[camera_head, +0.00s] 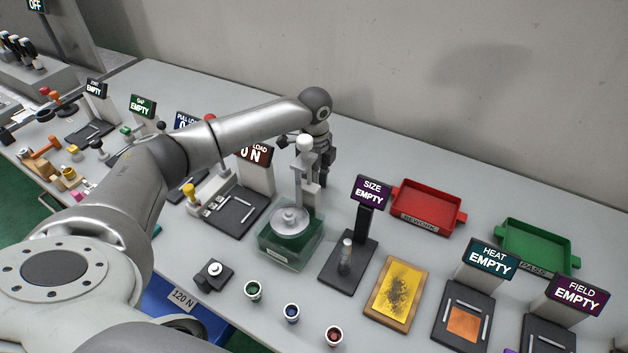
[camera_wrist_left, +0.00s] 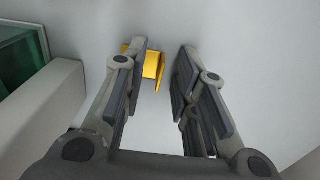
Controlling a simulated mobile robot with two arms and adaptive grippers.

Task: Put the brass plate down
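A small yellow, brass-coloured piece (camera_wrist_left: 153,66) shows in the left wrist view, between and just beyond my left fingertips. It appears to rest on the pale surface; its one end is close to the left-hand finger, and I cannot tell whether they touch. A gap separates it from the right-hand finger. My left gripper (camera_wrist_left: 157,62) is open. In the head view my left gripper (camera_head: 324,180) points down behind the grey press stand, low near the table, and the brass-coloured piece cannot be made out there. My right gripper is not in view.
The press stand on a green glassy base (camera_head: 291,249) is close in front of my gripper. A SIZE station (camera_head: 346,266), a red tray (camera_head: 428,207), a green tray (camera_head: 540,247) and a speckled yellow pad (camera_head: 399,290) lie to the right. The wall stands behind.

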